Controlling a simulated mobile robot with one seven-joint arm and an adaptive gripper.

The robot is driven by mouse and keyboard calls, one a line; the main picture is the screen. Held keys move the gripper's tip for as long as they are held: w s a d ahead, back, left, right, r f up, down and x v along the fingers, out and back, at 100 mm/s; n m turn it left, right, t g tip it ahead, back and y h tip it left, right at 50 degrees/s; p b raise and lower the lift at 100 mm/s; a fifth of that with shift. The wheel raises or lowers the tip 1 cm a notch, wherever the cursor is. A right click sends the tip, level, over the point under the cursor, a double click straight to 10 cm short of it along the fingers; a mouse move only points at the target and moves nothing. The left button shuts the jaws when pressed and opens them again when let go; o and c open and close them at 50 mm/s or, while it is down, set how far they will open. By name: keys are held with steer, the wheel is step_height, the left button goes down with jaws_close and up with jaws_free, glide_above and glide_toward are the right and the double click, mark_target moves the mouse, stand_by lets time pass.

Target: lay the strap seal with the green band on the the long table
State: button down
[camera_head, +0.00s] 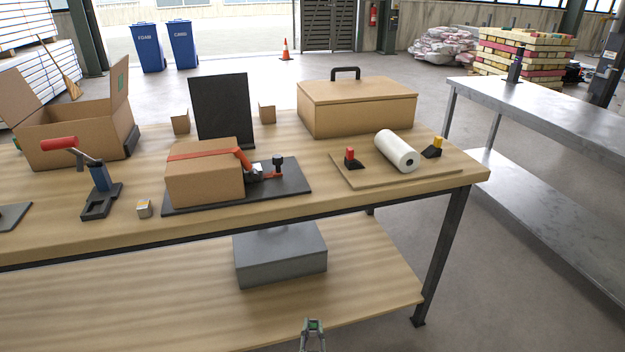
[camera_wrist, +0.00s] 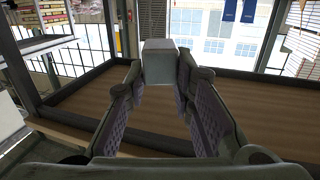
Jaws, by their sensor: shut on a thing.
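My gripper (camera_head: 313,326) is low at the bottom edge of the head view, in front of the lower shelf of the long wooden table (camera_head: 400,193). It is shut on a small block with green between the fingers, the strap seal with the green band (camera_head: 315,325). In the wrist view the seal shows as a plain pale grey block (camera_wrist: 158,62) between the fingertips of my gripper (camera_wrist: 160,75); its band does not show there. A similar small block with a yellow mark (camera_head: 144,209) stands on the tabletop at left.
The tabletop holds a strapped carton (camera_head: 205,185) on a black plate, a red-handled tool (camera_head: 100,185), an open carton (camera_head: 75,135), a large handled box (camera_head: 357,108) and a board with a white roll (camera_head: 397,150). Bare wood runs along the front edge. A metal bench (camera_head: 560,115) stands right.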

steer(key=shift+a+r, duration=0.15)
steer(key=shift+a, duration=0.05)
stand_by(0.4)
step_height(320, 180, down, 2)
steer(key=shift+d+f+b, duration=0.15)
steer(key=shift+f+b, duration=0.1)
steer(key=shift+b, duration=1)
steer(key=shift+w+d+r, duration=0.1)
steer(key=shift+d, duration=0.05)
